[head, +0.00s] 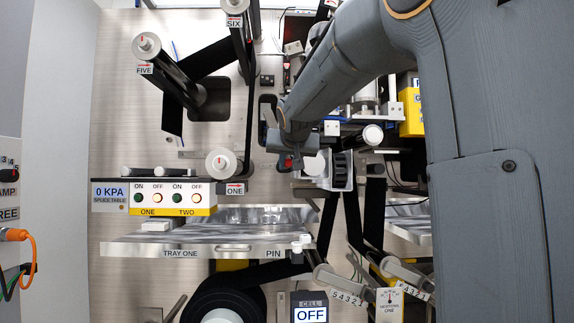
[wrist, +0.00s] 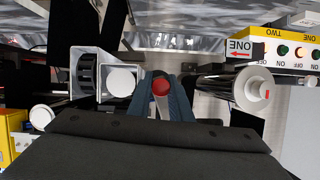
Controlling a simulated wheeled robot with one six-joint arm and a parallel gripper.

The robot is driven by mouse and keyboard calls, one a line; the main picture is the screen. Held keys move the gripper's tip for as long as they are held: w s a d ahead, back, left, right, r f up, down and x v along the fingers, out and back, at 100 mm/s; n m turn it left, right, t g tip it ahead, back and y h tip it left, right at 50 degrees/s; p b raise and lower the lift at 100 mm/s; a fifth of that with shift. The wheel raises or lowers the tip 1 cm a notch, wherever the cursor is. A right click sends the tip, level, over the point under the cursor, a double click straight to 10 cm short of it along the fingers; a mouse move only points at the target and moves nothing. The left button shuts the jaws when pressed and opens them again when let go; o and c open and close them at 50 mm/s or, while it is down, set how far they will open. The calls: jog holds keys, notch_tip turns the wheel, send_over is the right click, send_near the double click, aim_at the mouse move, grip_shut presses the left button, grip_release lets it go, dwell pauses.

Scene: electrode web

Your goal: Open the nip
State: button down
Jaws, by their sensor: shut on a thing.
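My gripper (head: 285,160) is at the nip in the middle of the machine. In the wrist view its two blue fingers (wrist: 162,100) are closed around a handle with a red round end (wrist: 160,86). The red end also shows small in the head view (head: 288,163). Beside it is the nip, with a white roller end (head: 314,166) and a black ribbed roller (head: 341,170) in a grey bracket. In the wrist view the white roller end (wrist: 122,81) and black ribbed roller (wrist: 88,74) sit left of the fingers. I cannot tell whether the rollers touch.
Roller ONE (head: 221,164) stands left of my gripper, close to the fingers in the wrist view (wrist: 251,89). The splice table's button box (head: 172,198) and tray one (head: 180,250) lie below left. Black web strips run below the nip. A display reads OFF (head: 311,314).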

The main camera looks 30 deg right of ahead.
jog(key=c, duration=1.6)
grip_release()
jog(key=shift+s+d+r, duration=0.1)
jog(key=shift+d+r, duration=0.05)
jog(key=shift+d, duration=0.1)
jog(key=shift+a, duration=0.1)
jog(key=shift+s+a, duration=0.1)
jog(key=b+v, duration=0.1)
jog(key=v, duration=0.6)
jog(key=shift+s+r, duration=0.15)
jog(key=shift+s, duration=0.1)
